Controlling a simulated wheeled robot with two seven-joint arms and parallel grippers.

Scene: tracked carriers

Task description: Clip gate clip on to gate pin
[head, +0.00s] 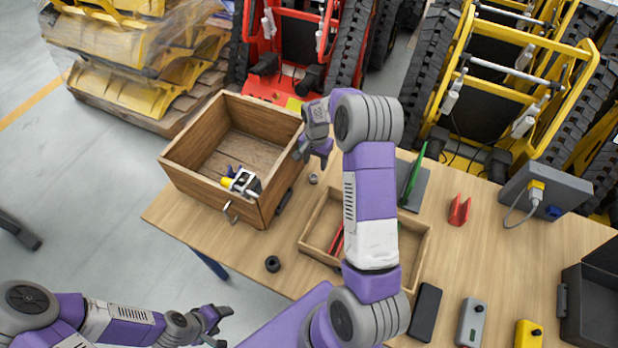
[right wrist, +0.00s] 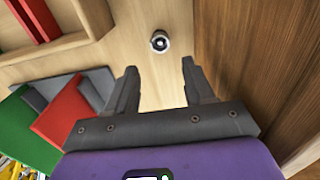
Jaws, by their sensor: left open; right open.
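I cannot tell for sure which parts are the gate clip and gate pin. A small round metal piece (head: 313,178) stands on the table beside the wooden box; it shows in the right wrist view (right wrist: 160,41) beyond my jaws. A metal hook-shaped piece (head: 230,212) is at the box's front wall. A black ring-like piece (head: 272,263) lies near the table's front edge. My right gripper (head: 315,152) is open and empty beside the box's right wall; its jaws (right wrist: 160,85) also show in the right wrist view. My left gripper (head: 222,328) is open and empty, off the table at lower left.
The wooden box (head: 188,185) holds a white, yellow and black device (head: 242,182). A shallow tray (head: 415,262) with red pieces lies partly behind my right arm. A green plate (head: 414,172), red bracket (head: 459,210) and grey box (head: 518,185) stand to the right.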

